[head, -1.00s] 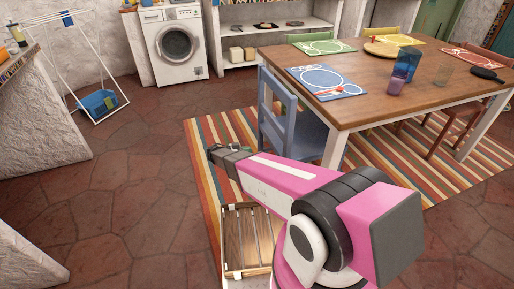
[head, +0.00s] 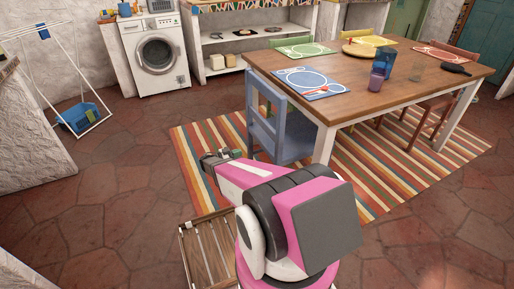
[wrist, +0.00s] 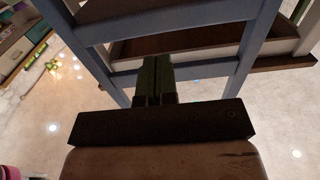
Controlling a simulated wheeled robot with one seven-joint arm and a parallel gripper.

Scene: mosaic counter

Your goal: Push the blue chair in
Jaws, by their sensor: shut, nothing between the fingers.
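The blue chair (head: 254,122) stands upright at the near left side of the wooden table (head: 400,83), on a striped rug. Its seat is partly under the tabletop and its back faces left. My gripper (head: 221,155) is shut and empty, low and just left of the chair's back in the head view. In the wrist view, my gripper's fingers (wrist: 157,72) point at the chair's blue back frame (wrist: 95,70), between its two uprights. I cannot tell whether the fingertips touch it.
The striped rug (head: 190,150) lies under table and chair. The tabletop holds placemats, blue and purple cups and a dark pan. A washing machine (head: 160,55) and a drying rack (head: 75,95) stand behind and left. Stone floor (head: 130,185) at left is clear.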

